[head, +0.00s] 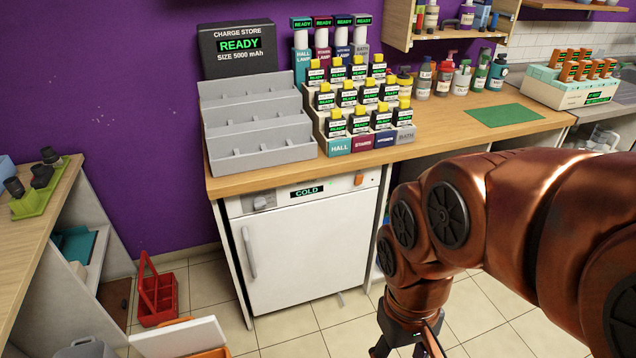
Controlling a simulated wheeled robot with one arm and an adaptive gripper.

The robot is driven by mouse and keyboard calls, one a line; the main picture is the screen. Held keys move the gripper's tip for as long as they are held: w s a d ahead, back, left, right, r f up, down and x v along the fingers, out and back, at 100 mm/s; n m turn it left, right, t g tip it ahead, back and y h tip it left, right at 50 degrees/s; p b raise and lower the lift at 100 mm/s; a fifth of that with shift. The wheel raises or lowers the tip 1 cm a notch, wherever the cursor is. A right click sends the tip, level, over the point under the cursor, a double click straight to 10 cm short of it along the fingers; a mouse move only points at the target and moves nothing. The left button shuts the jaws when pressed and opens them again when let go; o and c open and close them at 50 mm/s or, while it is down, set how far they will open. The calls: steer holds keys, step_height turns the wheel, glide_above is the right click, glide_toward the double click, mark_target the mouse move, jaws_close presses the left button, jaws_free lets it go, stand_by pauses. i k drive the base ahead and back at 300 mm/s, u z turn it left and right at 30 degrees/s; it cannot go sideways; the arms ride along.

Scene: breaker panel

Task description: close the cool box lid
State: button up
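A white lid panel (178,338) shows at the bottom left of the head view, low near the floor. It looks tilted up, and part of an orange body (216,353), seemingly the cool box, shows beside its lower right edge. The rest of that box is cut off by the bottom of the picture. My gripper (408,350) hangs pointing down at the bottom, well to the right of the lid and apart from it. Its fingertips are out of frame, so its opening is hidden. Nothing held is visible.
A red tool caddy (158,292) stands on the floor just behind the lid. A white fridge marked COLD (305,255) sits under the wooden counter (440,140). A shelf unit (62,262) is on the left. Tiled floor (290,325) lies open between lid and gripper.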

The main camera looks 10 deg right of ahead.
mark_target(176, 337)
steer(key=u, duration=1.4)
steer(key=k, duration=0.6)
steer(key=z, duration=0.35)
steer(key=i, duration=1.3)
steer(key=u, duration=0.8)
steer(key=i, duration=0.2)
steer(key=u, duration=0.3)
